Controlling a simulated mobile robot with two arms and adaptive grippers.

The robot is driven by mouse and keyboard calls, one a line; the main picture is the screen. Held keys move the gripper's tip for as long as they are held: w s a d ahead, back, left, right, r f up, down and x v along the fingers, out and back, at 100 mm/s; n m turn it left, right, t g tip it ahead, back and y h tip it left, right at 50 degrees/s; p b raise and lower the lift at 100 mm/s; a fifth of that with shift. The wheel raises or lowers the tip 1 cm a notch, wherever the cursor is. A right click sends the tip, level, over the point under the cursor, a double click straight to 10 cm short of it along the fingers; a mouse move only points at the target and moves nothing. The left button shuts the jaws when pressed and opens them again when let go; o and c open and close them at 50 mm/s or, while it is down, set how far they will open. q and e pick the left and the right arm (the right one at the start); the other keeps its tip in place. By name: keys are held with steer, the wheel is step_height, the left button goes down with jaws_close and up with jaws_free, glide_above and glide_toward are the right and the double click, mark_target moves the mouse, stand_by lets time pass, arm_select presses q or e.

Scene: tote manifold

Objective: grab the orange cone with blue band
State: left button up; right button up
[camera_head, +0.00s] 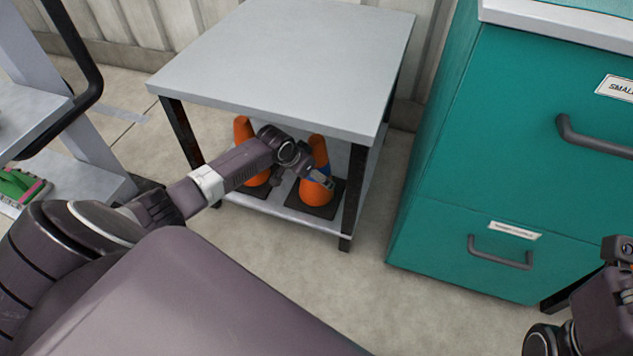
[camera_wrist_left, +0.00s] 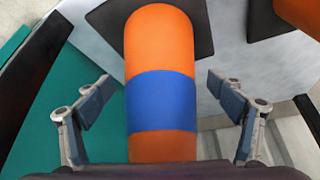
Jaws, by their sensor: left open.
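The orange cone with a blue band (camera_head: 314,195) stands on its dark square base on the lower shelf of a grey table, on the right. In the left wrist view the cone (camera_wrist_left: 160,45) fills the middle, with its blue band (camera_wrist_left: 161,101) between the fingers. My left gripper (camera_head: 312,176) is at the cone, in front of its band. In the wrist view the left gripper (camera_wrist_left: 162,97) is open, one finger on each side, with visible gaps to the cone. My right arm's end (camera_head: 612,270) is cut off at the right edge; its jaws are unclear.
A second orange cone (camera_head: 242,130) stands to the left on the same shelf, partly hidden by my left arm. The grey tabletop (camera_head: 290,60) is empty and overhangs the shelf. Dark table legs (camera_head: 354,195) flank it. A teal drawer cabinet (camera_head: 460,180) stands to the right.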

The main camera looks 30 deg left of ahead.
arm_select(q)
steer(key=shift+c, duration=0.5)
steer(key=c, duration=2)
steer(key=shift+c, duration=0.3)
steer(key=shift+w+r, duration=0.1)
steer(key=shift+r, duration=0.05)
